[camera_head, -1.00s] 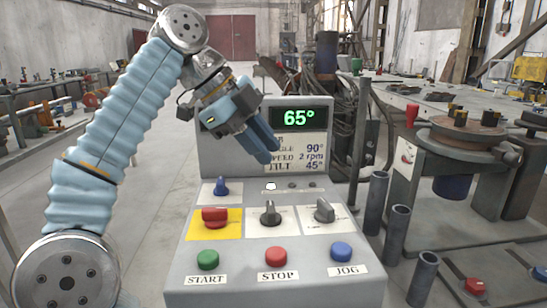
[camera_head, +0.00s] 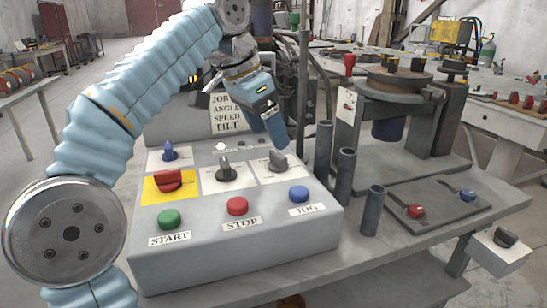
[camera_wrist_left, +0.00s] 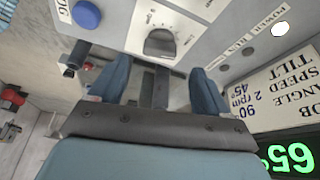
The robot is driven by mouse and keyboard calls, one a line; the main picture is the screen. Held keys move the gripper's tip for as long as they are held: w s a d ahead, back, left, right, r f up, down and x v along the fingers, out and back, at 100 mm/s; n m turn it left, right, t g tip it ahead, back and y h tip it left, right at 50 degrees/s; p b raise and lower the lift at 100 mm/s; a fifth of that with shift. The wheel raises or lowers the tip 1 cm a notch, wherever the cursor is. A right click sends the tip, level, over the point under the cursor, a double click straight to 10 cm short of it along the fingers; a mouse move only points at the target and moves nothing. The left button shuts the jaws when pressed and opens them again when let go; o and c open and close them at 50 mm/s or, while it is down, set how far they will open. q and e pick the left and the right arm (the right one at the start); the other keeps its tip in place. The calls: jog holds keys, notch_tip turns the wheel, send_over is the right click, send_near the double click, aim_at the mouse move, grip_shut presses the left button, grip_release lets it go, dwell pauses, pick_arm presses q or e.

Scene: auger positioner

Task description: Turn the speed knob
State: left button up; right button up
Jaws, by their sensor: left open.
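The grey control panel (camera_head: 240,250) has two grey knobs on white plates: a middle knob (camera_head: 226,170) and a right knob (camera_head: 278,161). Their labels are too small to read in the head view, so I cannot tell which is the speed knob. My left gripper (camera_head: 275,138) is open and empty, its fingers pointing down just behind and above the right knob. In the left wrist view the gripper (camera_wrist_left: 161,88) has its two fingers apart, and the right knob (camera_wrist_left: 160,42) lies beyond the gap between them, apparently untouched. My right gripper is out of view.
The panel also has a red switch (camera_head: 167,181), a blue knob (camera_head: 169,151), and green START (camera_head: 169,219), red STOP (camera_head: 237,206) and blue JOG (camera_head: 299,194) buttons. Upright grey tubes (camera_head: 345,176) stand close to its right. The green display (camera_wrist_left: 290,158) reads 65.

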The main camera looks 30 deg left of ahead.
aim_at(278, 153)
pick_arm(q)
jog(key=b+x, duration=0.1)
jog(key=x, duration=0.4)
jog(key=shift+f, duration=0.25)
jog(key=shift+d, duration=0.1)
jog(key=c, duration=1)
jog(key=shift+r+n+p, duration=0.2)
jog(key=shift+n+p, duration=0.2)
jog(key=shift+n, duration=0.2)
jog(key=shift+c, duration=0.2)
jog(key=shift+f+n+y, duration=0.15)
jog(key=shift+n+y, duration=0.35)
jog(key=shift+n, duration=0.3)
jog(key=o, duration=1)
jog(key=shift+o, duration=0.2)
